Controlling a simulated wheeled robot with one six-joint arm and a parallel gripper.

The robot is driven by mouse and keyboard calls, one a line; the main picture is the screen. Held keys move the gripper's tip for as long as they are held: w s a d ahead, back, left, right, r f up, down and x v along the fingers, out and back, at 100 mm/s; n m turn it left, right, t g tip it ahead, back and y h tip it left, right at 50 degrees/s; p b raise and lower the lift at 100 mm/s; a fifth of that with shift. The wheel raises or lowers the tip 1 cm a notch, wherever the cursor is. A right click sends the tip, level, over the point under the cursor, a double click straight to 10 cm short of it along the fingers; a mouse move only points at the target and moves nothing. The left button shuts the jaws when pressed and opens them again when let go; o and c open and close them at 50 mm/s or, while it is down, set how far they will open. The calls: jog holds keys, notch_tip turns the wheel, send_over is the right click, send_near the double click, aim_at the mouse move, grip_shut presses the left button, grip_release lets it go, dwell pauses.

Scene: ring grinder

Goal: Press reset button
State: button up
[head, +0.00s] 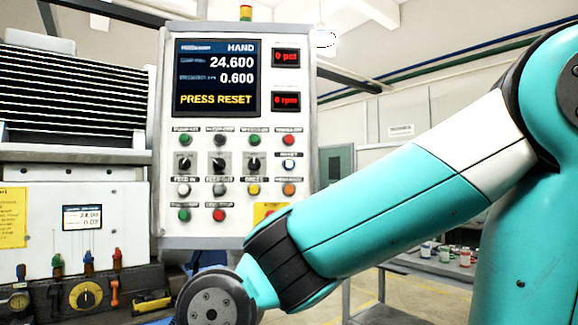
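The control panel (166,120) hangs upright at the centre left in the head view. Its screen (217,78) reads HAND, 24.600, 0.600 and PRESS RESET. The reset button (289,165) is a small blue-white button under a RESET label, at the right end of the second row, beside the black selector knobs. My arm comes in from the right and passes below and in front of the panel. It covers part of the panel's lower right corner. My gripper is not in view.
The grinder (100,200) with coloured levers and a yellow dial (86,296) stands at the left. Other buttons (254,190) lie close around the reset button. A cart or table (430,268) with small jars is behind my arm. The space right of the panel above my arm looks clear.

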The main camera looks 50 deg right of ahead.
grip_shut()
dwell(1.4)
